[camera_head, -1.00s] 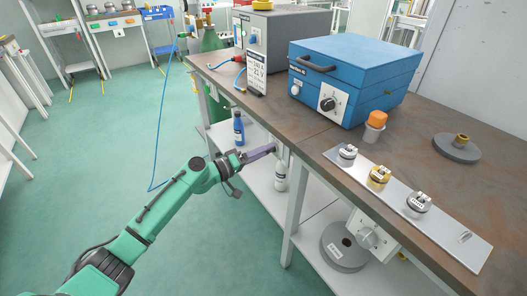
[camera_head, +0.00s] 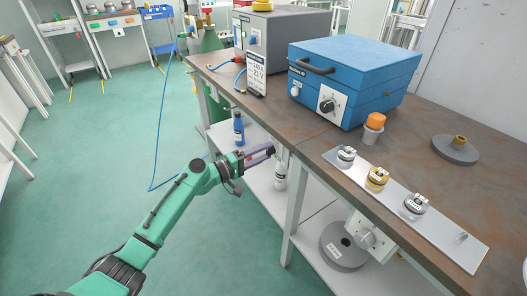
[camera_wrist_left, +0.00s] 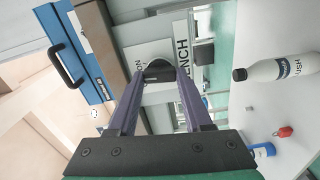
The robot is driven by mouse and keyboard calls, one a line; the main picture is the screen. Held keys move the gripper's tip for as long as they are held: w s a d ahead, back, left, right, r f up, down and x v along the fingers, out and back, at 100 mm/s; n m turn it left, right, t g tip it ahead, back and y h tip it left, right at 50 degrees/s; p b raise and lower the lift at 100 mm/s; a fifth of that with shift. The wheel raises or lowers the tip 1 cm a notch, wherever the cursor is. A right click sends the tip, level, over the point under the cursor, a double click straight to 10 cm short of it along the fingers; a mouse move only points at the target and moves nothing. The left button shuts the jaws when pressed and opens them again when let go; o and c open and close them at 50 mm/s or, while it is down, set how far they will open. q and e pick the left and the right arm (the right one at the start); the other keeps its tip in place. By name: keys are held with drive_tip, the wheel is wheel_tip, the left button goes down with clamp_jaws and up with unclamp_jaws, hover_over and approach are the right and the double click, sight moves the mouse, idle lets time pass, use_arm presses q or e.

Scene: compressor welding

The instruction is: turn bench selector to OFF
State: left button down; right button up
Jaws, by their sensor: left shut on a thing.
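The bench selector is a dark knob (camera_wrist_left: 158,71) on a white panel (camera_wrist_left: 148,48) in the left wrist view. The panel carries the word BENCH at its right and a partly covered "ON" at its left. My left gripper (camera_wrist_left: 159,78) has its two purple fingers on either side of the knob, shut on it. In the head view my left gripper (camera_head: 272,152) is at the front edge of the bench, and the selector is mostly hidden by it. The knob's exact setting is hard to read. My right gripper is not in view.
A blue box (camera_head: 352,75) with its own dial stands on the brown bench (camera_head: 290,118). A metal strip (camera_head: 455,240) with several labelled pieces lies along the front edge. A white bottle (camera_head: 280,174) and a blue bottle (camera_head: 239,130) stand below the bench top, near my gripper.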

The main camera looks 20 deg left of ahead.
use_arm(q)
drive_tip(key=n+p, duration=0.1)
drive_tip(key=n, duration=0.3)
drive_tip(key=shift+p, duration=0.3)
drive_tip(key=shift+n+p, duration=0.55)
drive_tip(key=shift+n, duration=1.05)
drive_tip(key=shift+f, duration=0.1)
drive_tip(key=shift+c, duration=1.6)
unclamp_jaws()
drive_tip(key=v, duration=1.4)
drive_tip(key=shift+s+b, duration=0.3)
drive_tip(key=shift+b, duration=0.1)
drive_tip(key=shift+a, duration=0.2)
